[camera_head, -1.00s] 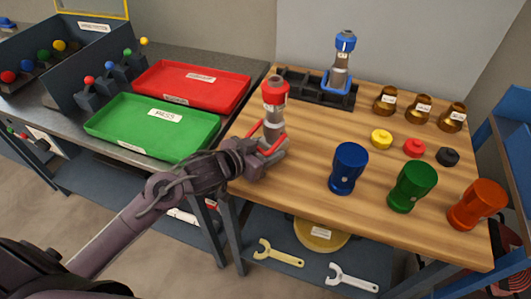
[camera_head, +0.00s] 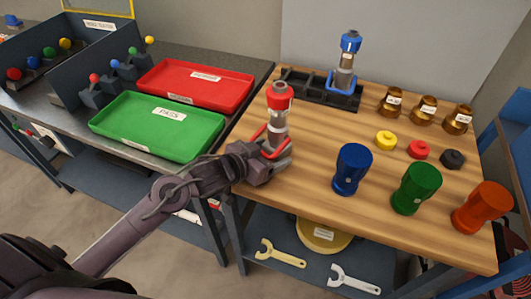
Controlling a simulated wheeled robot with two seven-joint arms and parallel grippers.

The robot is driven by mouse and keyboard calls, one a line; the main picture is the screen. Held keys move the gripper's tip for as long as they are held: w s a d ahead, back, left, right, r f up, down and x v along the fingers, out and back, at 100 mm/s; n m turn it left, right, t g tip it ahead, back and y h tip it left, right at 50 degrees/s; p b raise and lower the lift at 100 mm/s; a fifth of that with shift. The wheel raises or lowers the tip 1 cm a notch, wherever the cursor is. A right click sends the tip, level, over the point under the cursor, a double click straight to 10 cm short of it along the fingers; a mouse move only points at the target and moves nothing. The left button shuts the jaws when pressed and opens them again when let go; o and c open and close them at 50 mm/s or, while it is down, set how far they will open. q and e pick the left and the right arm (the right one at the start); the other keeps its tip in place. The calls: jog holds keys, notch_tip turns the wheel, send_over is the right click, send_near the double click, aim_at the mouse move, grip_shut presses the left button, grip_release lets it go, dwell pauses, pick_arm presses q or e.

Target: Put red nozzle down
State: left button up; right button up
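The red nozzle (camera_head: 279,115), with a red cap, a grey body and a red lever, is upright at the left edge of the wooden table. My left gripper (camera_head: 275,152) is at its lower body, with the fingers closed around it. The gripper hides the nozzle's foot, so I cannot tell whether it touches the table. My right gripper is not in view.
A black rack (camera_head: 310,88) holds a blue nozzle (camera_head: 348,65) behind. Blue (camera_head: 352,170), green (camera_head: 416,188) and orange (camera_head: 482,207) cups, small caps and brass parts stand to the right. Green (camera_head: 140,147) and red (camera_head: 205,101) trays lie left. Bare wood lies between nozzle and blue cup.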

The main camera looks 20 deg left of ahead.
pick_arm(q)
jog(key=v, duration=1.2)
jog(key=shift+r, duration=0.15)
jog(key=shift+s, duration=0.1)
